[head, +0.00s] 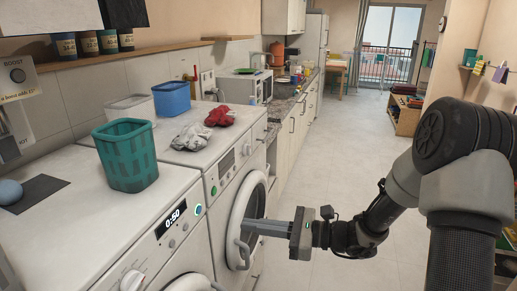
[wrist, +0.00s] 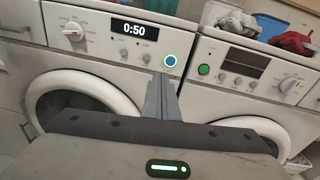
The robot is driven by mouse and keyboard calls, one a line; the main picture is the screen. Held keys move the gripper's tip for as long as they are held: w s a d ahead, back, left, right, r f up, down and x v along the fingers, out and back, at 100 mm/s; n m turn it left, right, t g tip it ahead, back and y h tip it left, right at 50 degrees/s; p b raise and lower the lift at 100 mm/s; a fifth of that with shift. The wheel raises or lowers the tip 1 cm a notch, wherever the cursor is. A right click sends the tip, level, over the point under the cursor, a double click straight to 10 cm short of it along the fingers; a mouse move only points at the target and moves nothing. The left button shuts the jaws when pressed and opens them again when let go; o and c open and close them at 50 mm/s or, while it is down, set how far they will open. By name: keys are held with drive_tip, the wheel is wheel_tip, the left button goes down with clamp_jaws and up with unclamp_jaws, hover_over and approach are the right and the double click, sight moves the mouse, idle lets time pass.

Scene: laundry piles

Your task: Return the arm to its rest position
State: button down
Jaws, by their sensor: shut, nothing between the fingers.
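My gripper (head: 262,228) is shut and empty in the head view. It is held out to the left at the end of my arm, in front of the far washing machine (head: 217,160), with its fingertips by the round door. I cannot tell if the fingertips touch the door. In the wrist view the shut fingers (wrist: 161,95) point toward the gap between that machine and the near washing machine (wrist: 95,50), whose display reads 0:50. My arm (head: 375,222) reaches in from the right of the head view.
A green basket (head: 127,158), a blue basket (head: 172,98), a grey cloth (head: 191,137) and a red cloth (head: 220,116) lie on the machines. The floor (head: 345,135) down the middle is clear. A wooden shelf unit (head: 404,117) stands at the far right.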

drive_tip(key=s+d+r+n+g+h+p, duration=0.1)
drive_tip(key=s+r+n+g+h+p, duration=0.2)
drive_tip(key=s+n, duration=0.4)
drive_tip(key=s+r+n+g+h+p, duration=0.1)
drive_tip(key=s+r+n+g+h, duration=0.1)
drive_tip(key=s+r+n+h, duration=0.5)
drive_tip(key=s+d+r+n+t+h+p, duration=0.2)
drive_tip(key=s+d+r+n+t+h, duration=0.1)
drive_tip(key=d+r, duration=0.2)
drive_tip(key=s+d+r+n+t+h+p, duration=0.2)
drive_tip(key=s+d+r+n+t+h, duration=0.1)
drive_tip(key=d, duration=0.6)
drive_tip(key=shift+s+r+h, duration=0.3)
drive_tip(key=shift+s+r, duration=0.25)
drive_tip(key=shift+r, duration=0.35)
